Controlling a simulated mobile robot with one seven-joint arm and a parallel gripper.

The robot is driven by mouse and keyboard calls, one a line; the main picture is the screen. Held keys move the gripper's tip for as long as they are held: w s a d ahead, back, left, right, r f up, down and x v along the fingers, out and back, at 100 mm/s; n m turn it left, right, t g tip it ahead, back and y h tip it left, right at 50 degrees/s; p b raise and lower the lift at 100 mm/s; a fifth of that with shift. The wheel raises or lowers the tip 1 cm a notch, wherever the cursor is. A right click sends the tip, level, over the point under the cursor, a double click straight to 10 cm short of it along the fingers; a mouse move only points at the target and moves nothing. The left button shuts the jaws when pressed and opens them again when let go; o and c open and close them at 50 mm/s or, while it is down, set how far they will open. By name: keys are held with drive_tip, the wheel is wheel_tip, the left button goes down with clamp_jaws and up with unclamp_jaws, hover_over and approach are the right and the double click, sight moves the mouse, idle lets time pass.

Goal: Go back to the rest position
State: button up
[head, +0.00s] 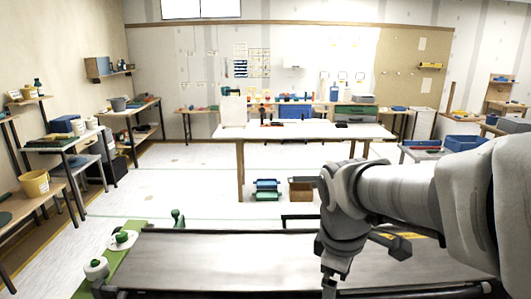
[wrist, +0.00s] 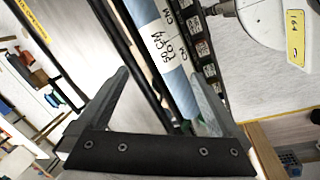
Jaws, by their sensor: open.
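My gripper (wrist: 160,75) shows in the wrist view with its two dark fingers spread apart and nothing held between them. Beyond the fingers runs a light blue roll or tube (wrist: 148,15) with a white label marked in CM. Beside it lies a black strip with several small labels (wrist: 203,48). I cannot tell how far the fingers are from these. In the head view my arm reaches in from the right, over the right part of a long grey machine bed (head: 215,252). The fingers cannot be made out clearly there.
A white worktable (head: 300,132) stands ahead, with a blue and green item (head: 266,188) and a brown box (head: 301,190) on the floor below. Side benches with a yellow bucket (head: 35,183) line the left wall. Blue bins (head: 464,143) stand at right. Pale floor between is clear.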

drive_tip(key=s+r+m+t+y, duration=0.1)
drive_tip(key=s+r+m+t, duration=0.2)
drive_tip(key=s+m, duration=0.6)
drive_tip(key=shift+d+r+m+t, duration=0.45)
drive_tip(key=shift+r+m, duration=0.2)
drive_tip(key=shift+m, duration=0.65)
drive_tip(key=shift+s, duration=0.1)
